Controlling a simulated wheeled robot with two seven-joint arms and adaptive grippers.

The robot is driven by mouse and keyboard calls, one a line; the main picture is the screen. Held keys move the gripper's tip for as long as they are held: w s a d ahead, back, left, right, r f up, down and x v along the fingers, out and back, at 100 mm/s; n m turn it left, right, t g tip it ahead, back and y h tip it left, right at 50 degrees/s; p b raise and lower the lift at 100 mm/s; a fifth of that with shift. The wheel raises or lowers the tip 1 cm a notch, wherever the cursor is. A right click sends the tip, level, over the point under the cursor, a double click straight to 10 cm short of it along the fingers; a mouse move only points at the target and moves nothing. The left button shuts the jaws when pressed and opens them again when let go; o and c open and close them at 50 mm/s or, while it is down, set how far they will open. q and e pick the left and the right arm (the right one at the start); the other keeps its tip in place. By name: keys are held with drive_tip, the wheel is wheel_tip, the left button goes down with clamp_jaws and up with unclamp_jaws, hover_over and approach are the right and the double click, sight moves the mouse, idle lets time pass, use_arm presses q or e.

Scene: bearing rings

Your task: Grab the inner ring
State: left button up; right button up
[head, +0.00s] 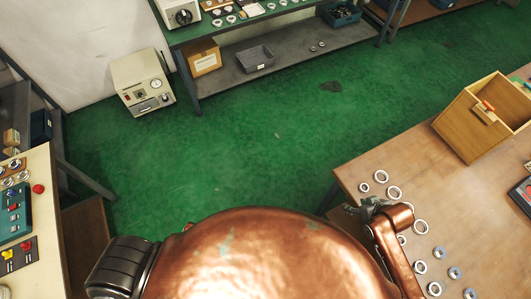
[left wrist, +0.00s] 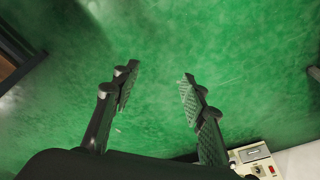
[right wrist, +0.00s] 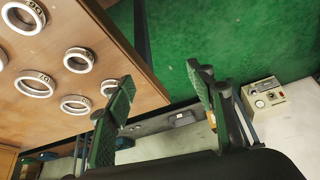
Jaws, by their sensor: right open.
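Several pale metal rings lie flat on the brown table at the right of the head view, among them a small ring (head: 364,191) near the left edge and a larger ring (head: 421,233). Which are inner rings I cannot tell for sure. The right wrist view shows several from closer, with markings on some, such as one ring (right wrist: 35,93) and another (right wrist: 76,70). My right gripper (head: 372,208) is at the table's left edge beside the rings; in its wrist view it (right wrist: 160,75) is open and empty. My left gripper (left wrist: 160,74) is open and empty above the green floor.
The brown table (head: 490,240) carries a wooden box (head: 465,120) on its far side. A side table (head: 45,190) with a teal case (head: 14,212) stands at left. A shelf bench (head: 290,65) and a beige machine (head: 142,82) stand at the back. The green floor between is clear.

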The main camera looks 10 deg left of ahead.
drive_tip(key=w+d+n, duration=0.1)
drive_tip(key=w+d, duration=0.1)
drive_tip(key=w, duration=0.2)
approach(363, 187)
drive_tip(key=shift+w+a+f+g, duration=0.1)
drive_tip(key=shift+w+f+g, duration=0.1)
drive_tip(key=shift+w+g, duration=0.25)
drive_tip(key=x, duration=0.5)
drive_tip(key=shift+f, duration=0.3)
use_arm(q)
drive_tip(key=s+f+g, duration=0.1)
drive_tip(key=s+f, duration=1.5)
drive_tip(key=s, duration=0.2)
drive_tip(key=shift+s+f+m, duration=0.15)
drive_tip(key=shift+s+m, duration=0.05)
drive_tip(key=shift+m, duration=0.1)
drive_tip(key=shift+d, duration=0.1)
use_arm(e)
drive_tip(key=shift+c, duration=0.4)
drive_tip(key=c, duration=1.1)
drive_tip(key=shift+c, duration=0.4)
drive_tip(key=shift+r, duration=0.15)
